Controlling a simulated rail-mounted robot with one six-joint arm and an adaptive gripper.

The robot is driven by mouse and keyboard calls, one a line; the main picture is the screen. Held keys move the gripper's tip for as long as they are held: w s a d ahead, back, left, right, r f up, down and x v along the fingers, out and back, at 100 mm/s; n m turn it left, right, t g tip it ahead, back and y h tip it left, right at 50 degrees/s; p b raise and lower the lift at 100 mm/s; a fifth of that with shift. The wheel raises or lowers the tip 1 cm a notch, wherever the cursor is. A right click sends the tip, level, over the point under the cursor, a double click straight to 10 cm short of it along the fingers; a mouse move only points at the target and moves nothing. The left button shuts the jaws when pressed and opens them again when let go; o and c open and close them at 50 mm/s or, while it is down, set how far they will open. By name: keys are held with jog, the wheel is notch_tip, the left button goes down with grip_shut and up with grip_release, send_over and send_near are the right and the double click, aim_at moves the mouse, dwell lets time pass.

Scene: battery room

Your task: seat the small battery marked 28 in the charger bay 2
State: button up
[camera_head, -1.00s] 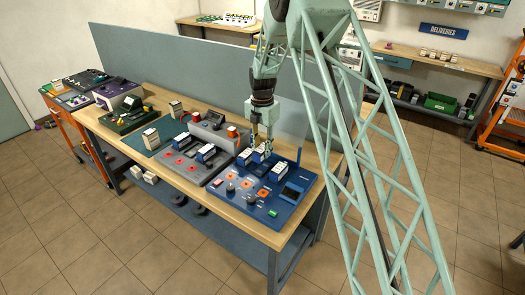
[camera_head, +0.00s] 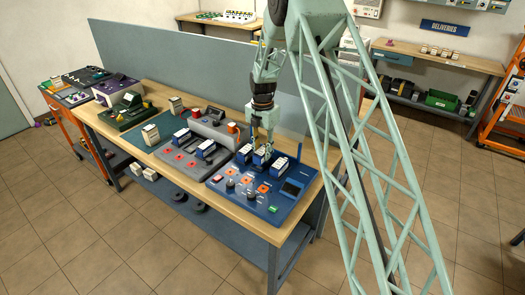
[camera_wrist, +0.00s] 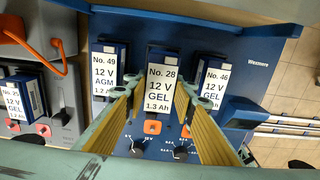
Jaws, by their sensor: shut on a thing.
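The small battery marked No. 28 (camera_wrist: 160,88), with a white label reading 12 V GEL 1.3 Ah, is in the middle of the wrist view. My gripper (camera_wrist: 165,94) is shut on it, one finger at each side. In the head view my gripper (camera_head: 262,144) points down over the blue charger (camera_head: 262,208). Battery No. 28 is at the charger's middle bay, between two other batteries; its lower end is hidden, so I cannot tell whether it is fully down. The blue charger also shows in the wrist view (camera_wrist: 235,38).
Battery No. 49 (camera_wrist: 105,72) stands close on the left and No. 46 (camera_wrist: 212,85) close on the right. A grey charger (camera_head: 180,155) with batteries stands left of the blue one. A blue-grey partition (camera_head: 170,62) runs behind the bench.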

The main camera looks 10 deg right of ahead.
aim_at(262, 150)
jog(key=shift+f, duration=0.85)
jog(key=shift+f+b, duration=0.65)
jog(key=shift+b, duration=0.15)
dwell(2.2)
jog(key=o, duration=0.9)
jog(key=shift+r, duration=0.1)
jog(key=shift+r+p, duration=1.75)
jog(key=shift+r, duration=3.6)
jog(key=shift+r, duration=0.1)
